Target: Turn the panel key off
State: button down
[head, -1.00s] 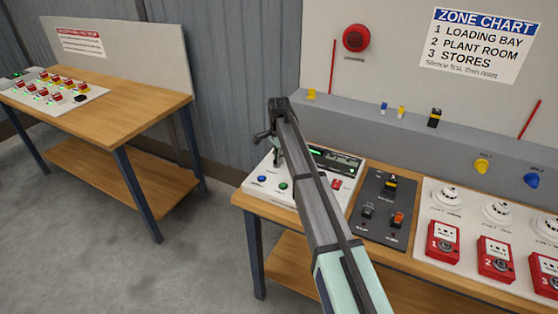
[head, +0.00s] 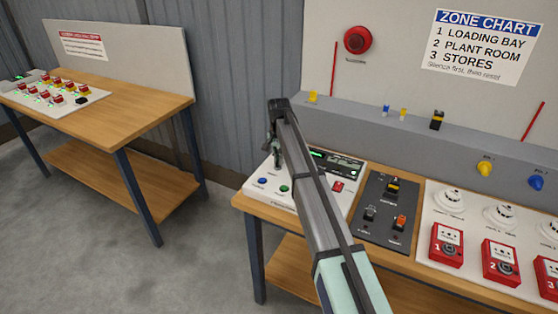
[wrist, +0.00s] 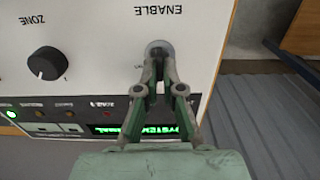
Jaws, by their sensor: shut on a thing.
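The white alarm panel (head: 313,193) sits at the left end of the right-hand bench. In the wrist view the panel (wrist: 100,25) appears upside down, with the key switch (wrist: 160,45) beneath the word ENABLE. My gripper (wrist: 159,56) is over this switch, its fingertips closed together at the round collar. The key between them is mostly hidden, so its angle cannot be read. The green-lit display (wrist: 120,129) is partly covered by my fingers. In the head view my gripper (head: 276,160) points down at the panel's left part, and my arm hides some of the panel.
A black ZONE knob (wrist: 47,66) is beside the key switch. Blue (head: 262,181) and green (head: 284,189) buttons lie near the panel's front. A dark control plate (head: 376,215) and red call points (head: 446,244) are to the right. Another bench (head: 110,100) stands left across a gap.

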dwell(0.3)
jog(key=c, duration=1.3)
grip_release()
notch_tip(320, 180, up, 12)
